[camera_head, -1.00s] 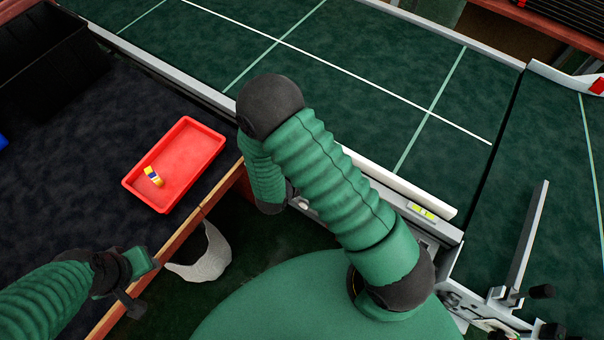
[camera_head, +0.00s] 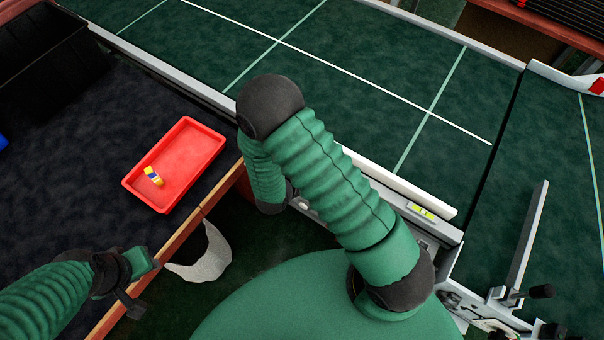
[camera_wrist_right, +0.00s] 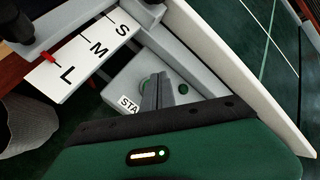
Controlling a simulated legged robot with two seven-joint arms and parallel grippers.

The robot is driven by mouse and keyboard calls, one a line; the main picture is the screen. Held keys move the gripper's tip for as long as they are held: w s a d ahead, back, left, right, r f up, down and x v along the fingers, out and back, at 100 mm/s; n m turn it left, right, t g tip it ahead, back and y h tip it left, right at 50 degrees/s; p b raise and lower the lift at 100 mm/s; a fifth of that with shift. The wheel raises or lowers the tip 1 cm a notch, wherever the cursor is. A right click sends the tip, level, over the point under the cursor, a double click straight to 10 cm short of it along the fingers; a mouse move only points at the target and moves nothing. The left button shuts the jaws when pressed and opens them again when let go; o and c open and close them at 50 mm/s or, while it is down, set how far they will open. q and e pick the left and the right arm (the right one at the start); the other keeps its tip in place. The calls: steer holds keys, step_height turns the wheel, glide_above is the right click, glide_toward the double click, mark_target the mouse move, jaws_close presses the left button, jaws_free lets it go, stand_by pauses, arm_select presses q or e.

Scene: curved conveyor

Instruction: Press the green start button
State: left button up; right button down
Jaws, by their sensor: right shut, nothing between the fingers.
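The green start button (camera_wrist_right: 145,85) shows in the right wrist view as a small green edge beside my fingers. It sits on a grey panel with a partly hidden label (camera_wrist_right: 128,103) reading "STA". My right gripper (camera_wrist_right: 158,80) is shut and empty, its fingertips in front of the button and covering most of it. I cannot tell whether they touch it. In the head view my right arm hides the button and the right gripper. My left gripper (camera_head: 138,285) is at the lower left, over the table edge; its fingers are not clear.
A scale (camera_wrist_right: 80,62) marked S, M, L with a red pointer lies beside the panel. The green conveyor (camera_head: 390,60) with a white rail runs behind.

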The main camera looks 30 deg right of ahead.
steer(key=shift+f, duration=0.15)
steer(key=shift+f+b, duration=0.25)
steer(key=shift+b, duration=0.15)
steer(key=shift+f+b, duration=0.45)
stand_by(0.7)
steer(key=shift+r, duration=0.2)
steer(key=shift+r+p, duration=0.7)
step_height(320, 180, up, 5)
steer(key=p, duration=0.4)
steer(key=shift+r, duration=0.1)
